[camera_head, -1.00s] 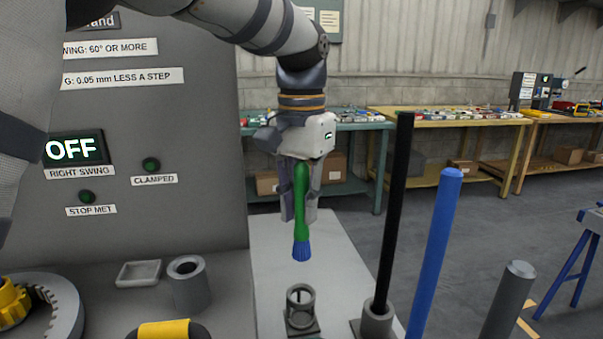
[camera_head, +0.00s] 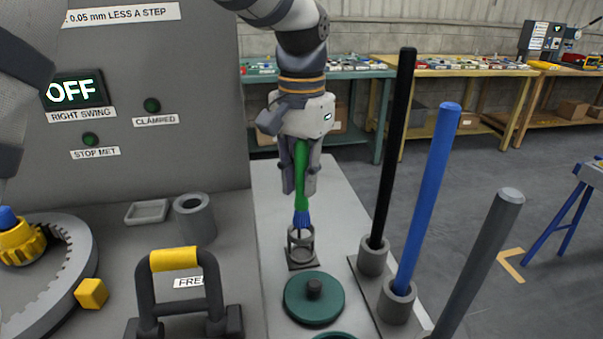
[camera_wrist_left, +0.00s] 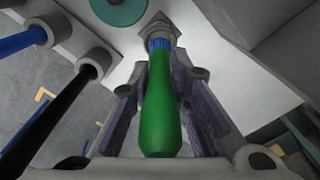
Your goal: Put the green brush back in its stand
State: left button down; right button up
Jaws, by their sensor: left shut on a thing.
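The green brush (camera_head: 302,165) has a green handle and blue bristles, which point down. My left gripper (camera_head: 300,188) is shut on its handle and holds it upright. The brush stand (camera_head: 301,252) is a small grey open-framed holder on a square base, directly below. The blue bristle tips are at the stand's top ring; I cannot tell how far inside they are. In the left wrist view the green handle (camera_wrist_left: 161,115) lies between the fingers, with the bristles over the stand (camera_wrist_left: 157,28). My right gripper is not in view.
A green disc with a knob (camera_head: 314,297) lies in front of the stand. Black (camera_head: 394,150), blue (camera_head: 428,200) and grey (camera_head: 480,265) rods stand upright to the right. A yellow-topped handle (camera_head: 174,259) and a grey cup (camera_head: 194,216) are at left.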

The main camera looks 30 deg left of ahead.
aim_at(301, 211)
pick_arm(q)
jog(key=shift+f, duration=0.1)
jog(key=shift+f, duration=3.35)
jog(key=c, duration=1.4)
grip_release()
notch_tip(301, 211, up, 12)
